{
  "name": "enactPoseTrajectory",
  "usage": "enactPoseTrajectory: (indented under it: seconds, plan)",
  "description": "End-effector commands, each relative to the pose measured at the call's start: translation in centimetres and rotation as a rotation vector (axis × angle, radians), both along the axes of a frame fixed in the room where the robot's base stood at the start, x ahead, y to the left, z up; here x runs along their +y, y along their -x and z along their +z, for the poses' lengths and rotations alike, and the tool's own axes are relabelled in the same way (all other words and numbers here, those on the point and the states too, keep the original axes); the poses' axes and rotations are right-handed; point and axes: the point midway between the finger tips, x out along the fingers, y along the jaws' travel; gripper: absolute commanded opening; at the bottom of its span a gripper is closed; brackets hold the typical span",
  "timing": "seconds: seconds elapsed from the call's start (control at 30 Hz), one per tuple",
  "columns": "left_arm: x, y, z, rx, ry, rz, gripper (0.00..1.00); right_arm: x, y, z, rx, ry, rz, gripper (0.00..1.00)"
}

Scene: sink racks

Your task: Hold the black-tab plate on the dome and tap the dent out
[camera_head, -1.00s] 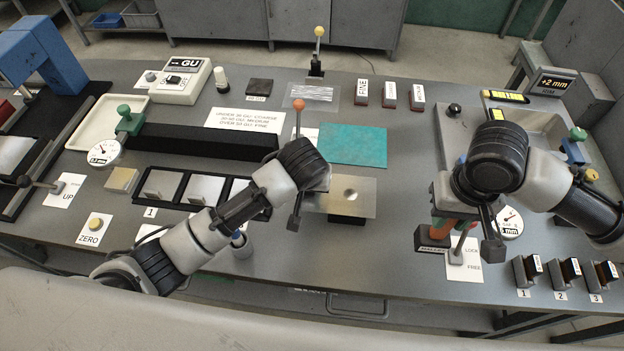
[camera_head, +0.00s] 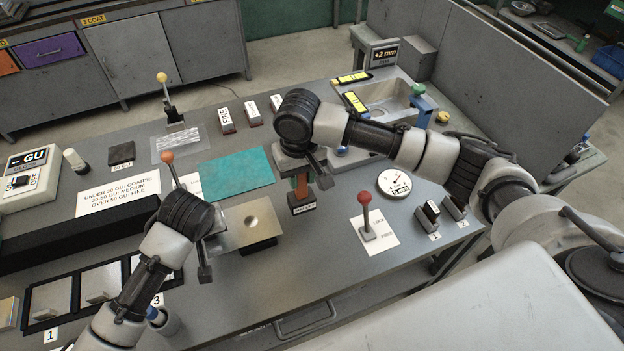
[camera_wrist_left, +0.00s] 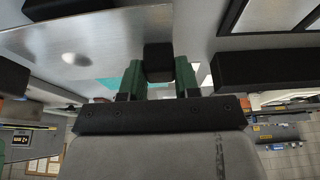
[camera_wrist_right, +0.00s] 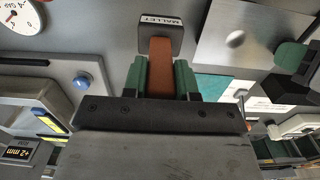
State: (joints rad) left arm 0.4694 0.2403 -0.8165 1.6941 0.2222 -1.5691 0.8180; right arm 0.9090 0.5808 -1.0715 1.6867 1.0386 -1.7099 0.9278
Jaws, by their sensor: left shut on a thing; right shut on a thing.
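The metal plate (camera_head: 235,235) lies level over a dark block (camera_head: 260,244), with a round dent (camera_head: 251,221) on its top face. The dome is hidden under it, so I cannot tell whether they touch. My left gripper (camera_head: 207,235) is shut on the plate's black tab, which shows between the green fingers in the left wrist view (camera_wrist_left: 158,62). My right gripper (camera_head: 299,172) is shut on the orange handle of the mallet (camera_head: 303,204). The mallet's labelled dark head hangs below the fingers, right of the plate, also seen in the right wrist view (camera_wrist_right: 160,32).
A red-knobbed lever (camera_head: 366,215) stands right of the mallet, with a dial gauge (camera_head: 394,183) behind it. A teal mat (camera_head: 237,168) lies behind the plate. An orange-knobbed lever (camera_head: 168,160) rises behind my left gripper. Bare table lies in front of the plate.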

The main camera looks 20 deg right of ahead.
Motion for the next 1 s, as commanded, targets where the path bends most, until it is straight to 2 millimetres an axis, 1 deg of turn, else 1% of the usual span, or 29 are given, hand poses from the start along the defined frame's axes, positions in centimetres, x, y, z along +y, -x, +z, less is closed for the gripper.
enactPoseTrajectory:
  seconds: [0.4,0.5,0.7,1.0]
  plan:
    - [0.0,0.0,0.1,-0.001,0.001,0.000,0.00,0.0,0.0,-3.8,0.001,0.000,0.000,0.00]
    - [0.0,0.0,0.1,-0.001,0.001,0.000,0.00,0.0,0.0,-4.5,0.002,0.000,0.000,0.00]
    - [0.0,0.0,0.1,-0.001,0.001,0.000,0.00,0.0,0.0,-5.2,0.001,0.000,0.000,0.00]
    - [0.0,0.0,0.0,-0.001,0.001,0.000,0.00,0.0,0.0,-5.7,0.000,0.000,0.000,0.00]
